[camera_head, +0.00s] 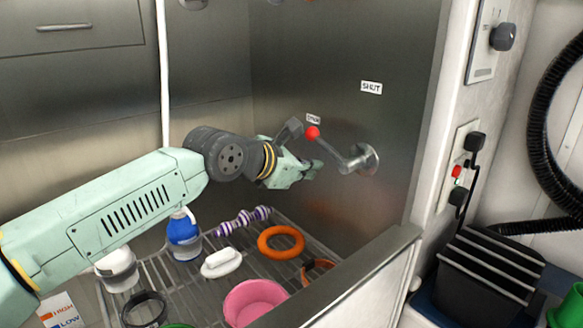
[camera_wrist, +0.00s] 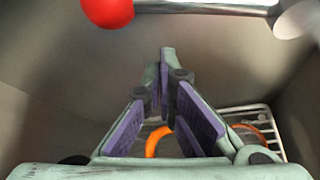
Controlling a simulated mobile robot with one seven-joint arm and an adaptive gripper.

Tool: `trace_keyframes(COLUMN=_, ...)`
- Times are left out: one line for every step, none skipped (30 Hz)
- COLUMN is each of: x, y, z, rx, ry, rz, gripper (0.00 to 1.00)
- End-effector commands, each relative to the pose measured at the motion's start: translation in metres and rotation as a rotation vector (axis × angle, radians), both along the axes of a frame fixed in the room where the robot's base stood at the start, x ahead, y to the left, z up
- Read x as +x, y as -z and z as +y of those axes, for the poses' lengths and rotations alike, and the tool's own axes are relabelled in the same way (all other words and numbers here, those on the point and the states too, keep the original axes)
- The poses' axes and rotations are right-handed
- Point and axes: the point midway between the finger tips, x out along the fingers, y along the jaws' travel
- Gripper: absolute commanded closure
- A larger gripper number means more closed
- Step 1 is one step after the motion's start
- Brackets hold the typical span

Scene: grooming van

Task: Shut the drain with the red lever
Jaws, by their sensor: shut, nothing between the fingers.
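The drain lever is a metal arm with a red ball knob (camera_head: 312,133) at its left end and a round metal hub (camera_head: 362,158) on the steel wall. It points left and slightly up, towards a small label (camera_head: 313,119) that is too small to read surely. A "SHUT" label (camera_head: 371,88) is above the hub. My gripper (camera_head: 316,168) is shut and empty, below and close to the lever. In the wrist view the red knob (camera_wrist: 107,10) and the lever arm (camera_wrist: 205,6) are at the top, beyond the closed fingers (camera_wrist: 168,55), apart from them.
Below, a wire rack (camera_head: 215,285) holds an orange ring (camera_head: 281,242), a pink bowl (camera_head: 255,302), a blue bottle (camera_head: 184,238), a white brush-like item (camera_head: 221,262) and a striped toy (camera_head: 243,221). The tub's front edge (camera_head: 345,275) rises at right. Wall space above the lever is clear.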

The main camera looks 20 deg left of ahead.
Motion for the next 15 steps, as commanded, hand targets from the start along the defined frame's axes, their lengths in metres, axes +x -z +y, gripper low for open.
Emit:
trace_keyframes(x=-0.004, y=-0.018, z=0.0, rx=0.001, ry=-0.001, rz=-0.001, gripper=1.0)
trace_keyframes(x=-0.006, y=-0.022, z=-0.001, rx=0.0, ry=-0.002, rz=-0.001, gripper=1.0)
trace_keyframes(x=-0.008, y=-0.025, z=-0.002, rx=0.0, ry=-0.001, rz=-0.001, gripper=1.0)
trace_keyframes(x=-0.009, y=-0.028, z=-0.002, rx=0.0, ry=-0.001, rz=-0.001, gripper=1.0)
trace_keyframes(x=-0.01, y=-0.03, z=-0.003, rx=0.0, ry=-0.001, rz=-0.001, gripper=1.0)
trace_keyframes(x=-0.012, y=-0.033, z=-0.003, rx=0.0, ry=-0.002, rz=-0.001, gripper=1.0)
trace_keyframes(x=-0.013, y=-0.034, z=-0.004, rx=0.0, ry=-0.001, rz=-0.001, gripper=1.0)
trace_keyframes(x=-0.013, y=-0.036, z=-0.004, rx=0.001, ry=-0.001, rz=0.0, gripper=1.0)
trace_keyframes(x=-0.014, y=-0.037, z=-0.005, rx=0.001, ry=-0.001, rz=0.0, gripper=1.0)
trace_keyframes(x=-0.015, y=-0.037, z=-0.005, rx=0.001, ry=0.0, rz=0.001, gripper=1.0)
trace_keyframes(x=-0.015, y=-0.038, z=-0.005, rx=0.001, ry=0.0, rz=0.001, gripper=1.0)
trace_keyframes(x=-0.016, y=-0.038, z=-0.005, rx=0.001, ry=0.0, rz=0.001, gripper=1.0)
trace_keyframes(x=-0.016, y=-0.039, z=-0.006, rx=0.001, ry=0.0, rz=0.001, gripper=1.0)
trace_keyframes(x=-0.016, y=-0.039, z=-0.006, rx=0.0, ry=0.0, rz=0.0, gripper=1.0)
trace_keyframes(x=-0.016, y=-0.038, z=-0.006, rx=0.0, ry=0.0, rz=0.0, gripper=1.0)
